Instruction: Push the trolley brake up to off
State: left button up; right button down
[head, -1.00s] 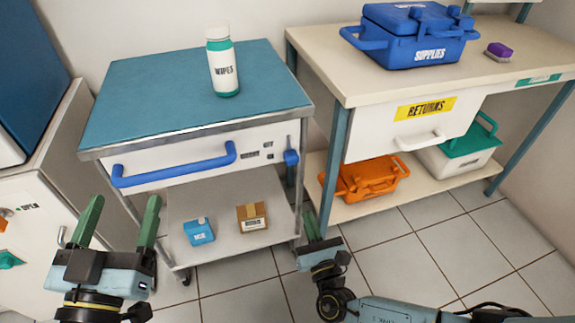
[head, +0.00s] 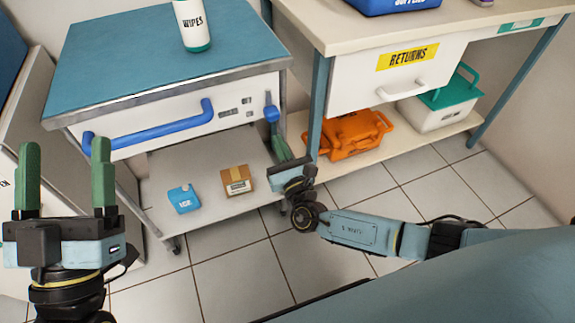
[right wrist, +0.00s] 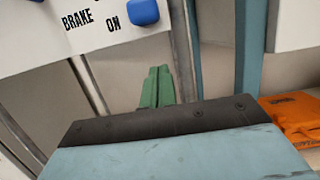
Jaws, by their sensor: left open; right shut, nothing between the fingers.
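The trolley (head: 170,60) has a blue top and a white front panel with a blue handle. Its brake lever (head: 271,113) is a blue knob at the panel's right end. In the right wrist view the knob (right wrist: 143,11) sits beside the word ON, right of the word BRAKE. My right gripper (head: 280,147) is shut and empty, its green fingers just below the knob, with a small gap seen in the right wrist view (right wrist: 158,84). My left gripper (head: 66,165) is open and empty, in front of the trolley's left side.
A wipes bottle (head: 192,25) stands on the trolley top. A blue ice box (head: 183,199) and a carton (head: 237,181) sit on its lower shelf. The bench leg (head: 319,105) is close to the right of my right gripper. An orange case (head: 346,135) lies on the bench's lower shelf.

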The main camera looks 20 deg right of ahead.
aim_at(276, 119)
pick_arm(q)
jog(key=shift+w+d+f+g+p, duration=0.1)
jog(key=shift+w+f+g+p, duration=0.2)
jog(key=shift+g+p, duration=0.3)
pick_arm(e)
jog(key=r, duration=0.2)
jog(key=w+r, duration=0.1)
jog(key=r, duration=0.1)
jog(key=shift+r, duration=0.1)
notch_tip(276, 119, up, 3)
jog(key=shift+f+p, duration=0.15)
jog(key=shift+p, duration=0.9)
jog(key=shift+r+p, duration=0.7)
jog(key=shift+r, duration=0.15)
pick_arm(q)
notch_tip(276, 119, down, 13)
jog(key=a+g+y, duration=0.2)
jog(key=g+y, duration=0.1)
jog(key=g, duration=0.6)
jog(key=shift+w+a+y, duration=0.15)
jog(key=shift+w+y, duration=0.1)
jog(key=shift+y, duration=0.05)
pick_arm(e)
jog(key=shift+r, duration=0.15)
pick_arm(q)
jog(key=shift+f, duration=0.1)
